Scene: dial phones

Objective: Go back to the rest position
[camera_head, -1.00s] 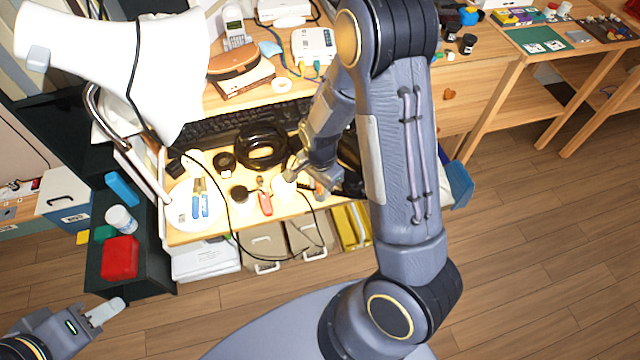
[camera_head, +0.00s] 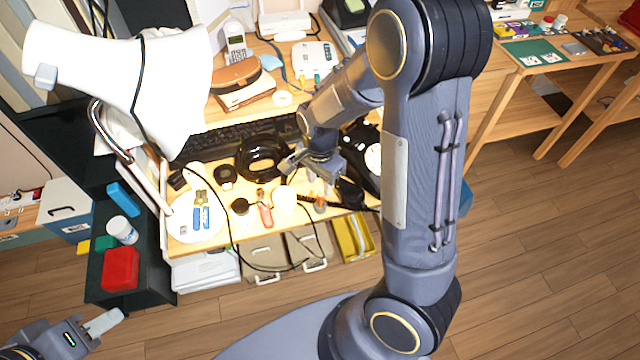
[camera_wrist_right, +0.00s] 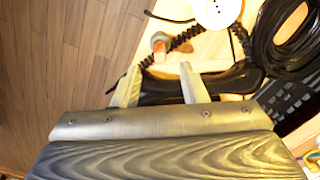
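My right gripper (camera_head: 308,166) is above the lit desk, between the coil of black cable and the black dial phone (camera_head: 372,158). In the right wrist view its two fingers (camera_wrist_right: 160,84) stand apart with nothing clearly gripped between them. A black handset (camera_wrist_right: 232,80) lies beyond the fingers, and its coiled cord (camera_wrist_right: 184,38) runs past them. In the head view the handset (camera_head: 350,193) is at the desk's front edge, beside the phone. My left gripper (camera_head: 104,322) is low at the left, over the floor and away from the desk; its finger gap is not clear.
A white lamp shade (camera_head: 115,65) covers the upper left. The cable coil (camera_head: 262,155), a keyboard (camera_head: 220,140) and a white plate (camera_head: 182,226) with small parts crowd the desk. A dark shelf (camera_head: 150,285) holds a red box (camera_head: 121,268). Floor at right is clear.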

